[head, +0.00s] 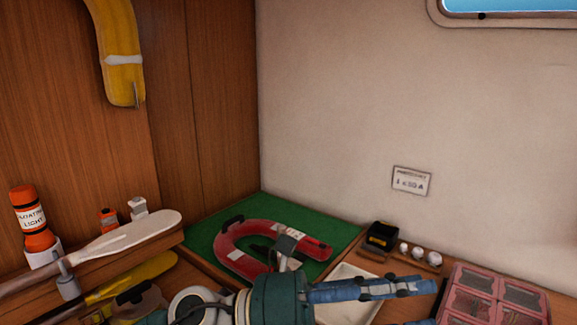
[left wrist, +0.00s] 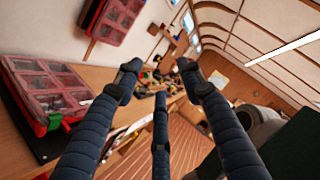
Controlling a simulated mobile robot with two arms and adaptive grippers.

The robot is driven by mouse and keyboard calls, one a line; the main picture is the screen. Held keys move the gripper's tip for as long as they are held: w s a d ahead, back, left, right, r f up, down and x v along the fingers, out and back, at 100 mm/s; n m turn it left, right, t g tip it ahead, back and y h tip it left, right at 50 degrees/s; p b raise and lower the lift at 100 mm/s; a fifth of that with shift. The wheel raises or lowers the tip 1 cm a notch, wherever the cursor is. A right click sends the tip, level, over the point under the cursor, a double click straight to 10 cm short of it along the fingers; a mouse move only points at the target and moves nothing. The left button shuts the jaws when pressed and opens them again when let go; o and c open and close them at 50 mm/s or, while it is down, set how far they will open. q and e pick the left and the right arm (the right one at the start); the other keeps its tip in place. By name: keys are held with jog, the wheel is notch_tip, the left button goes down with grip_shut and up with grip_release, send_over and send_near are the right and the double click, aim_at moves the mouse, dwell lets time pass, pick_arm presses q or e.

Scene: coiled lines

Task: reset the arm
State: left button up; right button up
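My left gripper (head: 425,303) reaches in at the bottom middle of the head view. Its dark blue fingers point right, towards the pink-lidded organizer case, and the lower part is cut off by the frame edge. In the left wrist view the left gripper (left wrist: 158,84) has its fingers spread apart with nothing between them. Beyond the fingers a cluttered bench shows at a distance. My right gripper is in neither view.
A red horseshoe-shaped item (head: 235,245) lies on a green mat (head: 325,228) behind my arm. A pink-lidded organizer case (head: 490,300) stands right of my fingers. A white tray (head: 350,275) lies close behind them. A paddle (head: 120,240) and orange light (head: 35,220) are left.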

pick_arm(q)
jog(key=w+a+r+n+t+y, duration=0.1)
jog(key=w+a+n+t+y, duration=0.1)
jog(key=w+a+n+t, duration=0.65)
jog(key=w+a+r+n+t+y, duration=0.1)
jog(key=w+a+n+t+y, duration=0.2)
jog(key=n+t, duration=0.9)
jog(key=w+a+f+n+y, duration=0.6)
jog(key=a+f+n+y, duration=0.2)
jog(key=n, duration=0.1)
jog(key=s+a+f+n+g+y, duration=0.2)
jog(key=a+f+n+y, duration=0.15)
jog(key=f, duration=0.45)
jog(key=s+a+f+n+g+y, duration=0.1)
jog(key=a+f+n+g+y, duration=0.15)
jog(key=a+f, duration=0.45)
jog(key=s+a+f+n+g+y, duration=0.15)
jog(key=s+f+g, duration=0.35)
jog(key=s+f, duration=0.75)
jog(key=s+a+f+n+g+h, duration=0.1)
jog(key=s+a+f+n+g, duration=0.35)
jog(key=s+f, duration=0.75)
jog(key=s+d+f+m+g, duration=0.1)
jog(key=s+f+m+g, duration=0.15)
jog(key=f, duration=2.25)
jog(key=s+a+f+g, duration=0.1)
jog(key=s+a+f, duration=0.2)
jog(key=s+f, duration=1.3)
jog(key=shift+s+y, duration=0.35)
jog(key=shift+s, duration=0.7)
